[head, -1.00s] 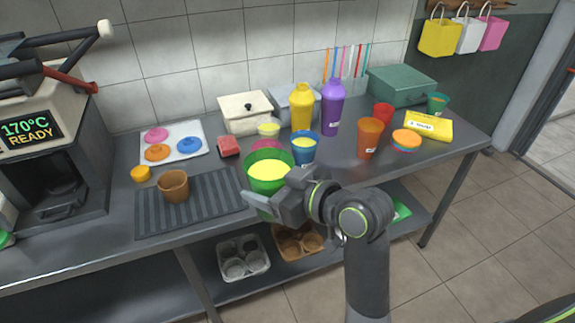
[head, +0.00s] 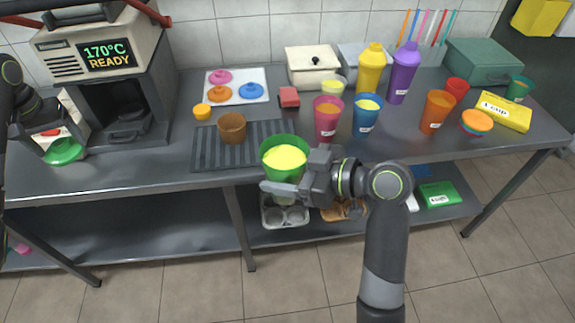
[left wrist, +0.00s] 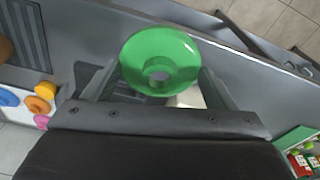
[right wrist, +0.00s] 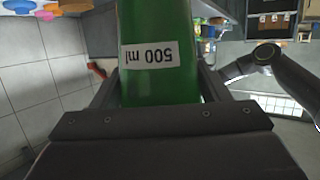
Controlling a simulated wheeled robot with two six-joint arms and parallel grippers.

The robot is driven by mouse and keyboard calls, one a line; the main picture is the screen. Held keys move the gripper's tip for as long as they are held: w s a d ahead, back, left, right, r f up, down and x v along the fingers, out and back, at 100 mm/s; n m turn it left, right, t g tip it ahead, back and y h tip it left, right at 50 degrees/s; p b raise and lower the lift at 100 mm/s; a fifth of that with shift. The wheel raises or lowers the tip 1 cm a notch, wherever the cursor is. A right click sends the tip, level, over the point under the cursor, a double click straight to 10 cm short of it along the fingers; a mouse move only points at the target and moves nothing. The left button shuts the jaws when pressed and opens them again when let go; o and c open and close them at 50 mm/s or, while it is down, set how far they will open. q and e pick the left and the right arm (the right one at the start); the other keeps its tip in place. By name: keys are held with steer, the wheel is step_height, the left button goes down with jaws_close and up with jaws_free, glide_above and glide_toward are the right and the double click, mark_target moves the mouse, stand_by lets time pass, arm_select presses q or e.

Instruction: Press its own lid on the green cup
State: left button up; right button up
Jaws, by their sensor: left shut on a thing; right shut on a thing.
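The green cup (head: 283,170), filled with yellow contents, is upright in front of the counter's edge. My right gripper (head: 290,190) is shut on it from the right; in the right wrist view the cup's green wall (right wrist: 155,85) with a "500 ml" label fills the space between the fingers. The green lid (head: 63,152) is at the far left, apart from the cup. My left gripper (left wrist: 160,80) is shut on this lid; in the left wrist view the round lid (left wrist: 150,45), with a raised ring at its centre, sits between the fingers. The cup's top is uncovered.
A ridged dark mat (head: 215,157) with a brown cup (head: 232,127) lies behind the green cup. A pink cup (head: 327,120) and blue cup (head: 366,115) stand close behind. An oven (head: 110,80) stands at the left near the lid. Other lids lie on a white tray (head: 250,74).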

steer(key=shift+w+d+r+m+t, duration=0.1)
steer(key=shift+w+d+m+t, duration=0.2)
steer(key=shift+w+d+t, duration=0.1)
steer(key=w+d+r+m+t+h, duration=0.2)
steer(key=d+r+m+h, duration=0.3)
steer(key=d, duration=0.3)
steer(key=w+d+r+m+t+h, duration=0.3)
steer(key=d+r+m+t+h, duration=0.2)
steer(key=d+m+h, duration=0.2)
steer(key=shift+w+d+h, duration=0.15)
steer(key=shift+d+h, duration=0.35)
steer(key=shift+d, duration=0.6)
steer(key=shift+d, duration=0.1)
